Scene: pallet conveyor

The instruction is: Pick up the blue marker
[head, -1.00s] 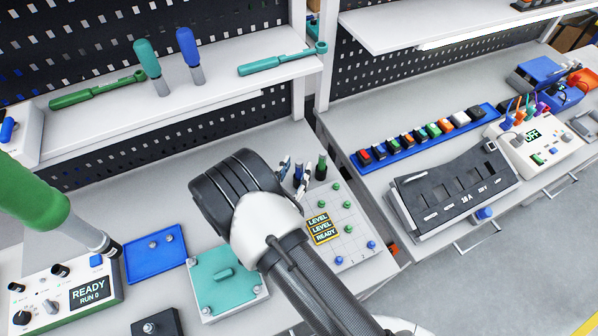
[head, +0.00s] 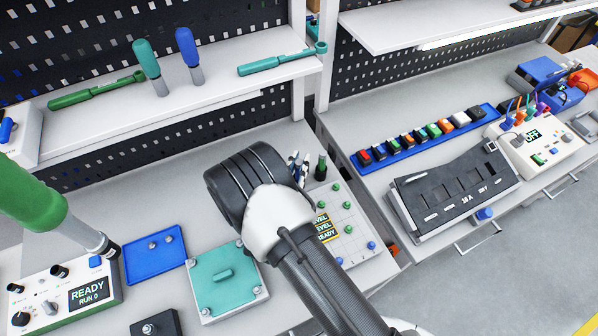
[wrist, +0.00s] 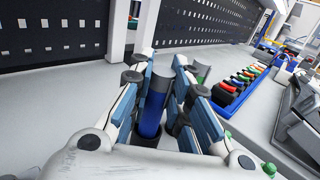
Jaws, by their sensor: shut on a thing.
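The blue marker (wrist: 151,112) stands between the two fingers of my gripper (wrist: 161,82) in the wrist view, with a grey upper end and a blue body. The fingers are shut on it, one on each side. Its lower end is partly hidden by the gripper. In the head view my gripper (head: 300,166) is beside the green-topped marker (head: 321,168), and the blue marker is largely hidden behind the fingers and wrist.
The green-topped marker also shows close to the right finger in the wrist view (wrist: 201,73). A light board (head: 352,218) with green and blue pegs lies just in front. A blue tray (head: 404,150) of coloured switches is to the right. A shelf (head: 120,118) runs behind.

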